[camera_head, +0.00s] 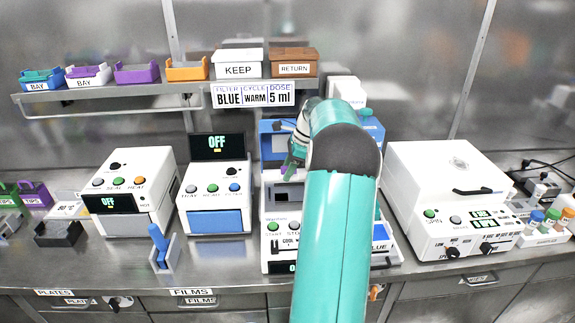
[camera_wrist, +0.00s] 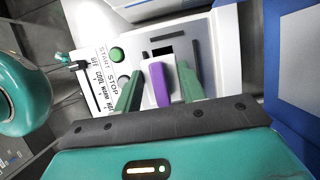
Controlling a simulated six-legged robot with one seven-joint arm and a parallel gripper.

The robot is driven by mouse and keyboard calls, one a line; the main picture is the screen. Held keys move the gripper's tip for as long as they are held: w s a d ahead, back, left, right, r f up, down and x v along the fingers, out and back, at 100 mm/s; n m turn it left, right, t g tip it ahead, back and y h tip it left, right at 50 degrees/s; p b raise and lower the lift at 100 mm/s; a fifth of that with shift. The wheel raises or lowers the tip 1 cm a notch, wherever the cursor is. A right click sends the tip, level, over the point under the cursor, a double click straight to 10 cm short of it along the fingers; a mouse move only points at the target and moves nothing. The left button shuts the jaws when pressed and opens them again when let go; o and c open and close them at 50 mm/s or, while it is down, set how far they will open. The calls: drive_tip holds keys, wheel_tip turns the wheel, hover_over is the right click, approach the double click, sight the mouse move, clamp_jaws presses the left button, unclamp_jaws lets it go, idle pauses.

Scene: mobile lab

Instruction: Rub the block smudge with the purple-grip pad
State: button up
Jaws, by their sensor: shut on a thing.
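My gripper (camera_wrist: 160,72) is shut on the purple grip (camera_wrist: 160,86) of the pad, which shows between its two green fingers in the wrist view. The pad's rubbing face is hidden. The gripper points down over a white machine (camera_wrist: 213,50) with a green START button (camera_wrist: 117,54) and a STOP button. A dark square opening (camera_wrist: 162,50) lies just beyond the grip. In the head view my gripper (camera_head: 291,163) is over the same machine (camera_head: 270,226), partly covered by my arm. I cannot make out the smudge, or whether the pad touches the machine.
A white device with an OFF screen (camera_head: 219,146) stands left of the machine, and a large white lidded unit (camera_head: 440,185) stands right. A shelf above holds coloured trays and the KEEP (camera_head: 237,69) and RETURN (camera_head: 294,68) boxes.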

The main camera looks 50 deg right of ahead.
drive_tip(key=shift+w+d+f, duration=0.3)
drive_tip(key=shift+w+f, duration=0.05)
drive_tip(key=shift+w+a, duration=0.1)
drive_tip(key=shift+a, duration=0.1)
drive_tip(key=shift+s+a+f, duration=0.15)
drive_tip(key=shift+s+f, duration=0.05)
drive_tip(key=shift+s, duration=0.1)
drive_tip(key=shift+w+f, duration=0.1)
drive_tip(key=shift+f, duration=2.5)
drive_tip(key=shift+f, duration=0.95)
